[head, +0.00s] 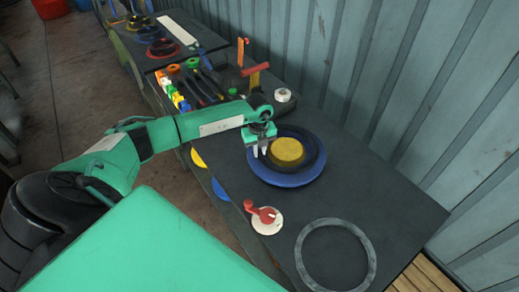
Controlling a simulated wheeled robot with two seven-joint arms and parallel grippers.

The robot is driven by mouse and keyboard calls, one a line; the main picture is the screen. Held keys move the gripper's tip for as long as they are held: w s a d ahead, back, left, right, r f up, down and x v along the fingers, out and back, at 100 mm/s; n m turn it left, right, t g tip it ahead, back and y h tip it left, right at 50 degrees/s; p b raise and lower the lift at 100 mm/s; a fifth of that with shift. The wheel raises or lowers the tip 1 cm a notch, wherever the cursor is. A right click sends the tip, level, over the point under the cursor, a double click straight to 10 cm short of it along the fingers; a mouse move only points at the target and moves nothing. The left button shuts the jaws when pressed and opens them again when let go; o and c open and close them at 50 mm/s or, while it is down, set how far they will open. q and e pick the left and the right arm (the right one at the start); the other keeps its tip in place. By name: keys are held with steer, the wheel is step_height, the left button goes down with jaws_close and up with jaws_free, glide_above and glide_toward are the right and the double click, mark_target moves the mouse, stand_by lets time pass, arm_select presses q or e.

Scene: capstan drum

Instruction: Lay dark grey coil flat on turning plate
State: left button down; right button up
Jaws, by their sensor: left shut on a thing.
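The dark grey coil (315,152) is around the yellow hub (287,151) on the blue turning plate (287,181). Its left part is partly hidden by my left gripper, and I cannot tell whether it lies fully flat. My left gripper (261,150) points down at the left edge of the coil, its jaws shut on the coil. My right gripper is not in view.
A red crank (263,212) on a white disc stands at the table's front edge. A flat grey ring (366,259) lies at the near right. A white round knob (283,95), an orange-red lever (255,70) and several coloured parts stand behind. A ribbed wall (400,90) runs along the right.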

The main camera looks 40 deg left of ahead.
arm_select(q)
steer(key=shift+f+b, duration=0.55)
steer(key=shift+f, duration=0.1)
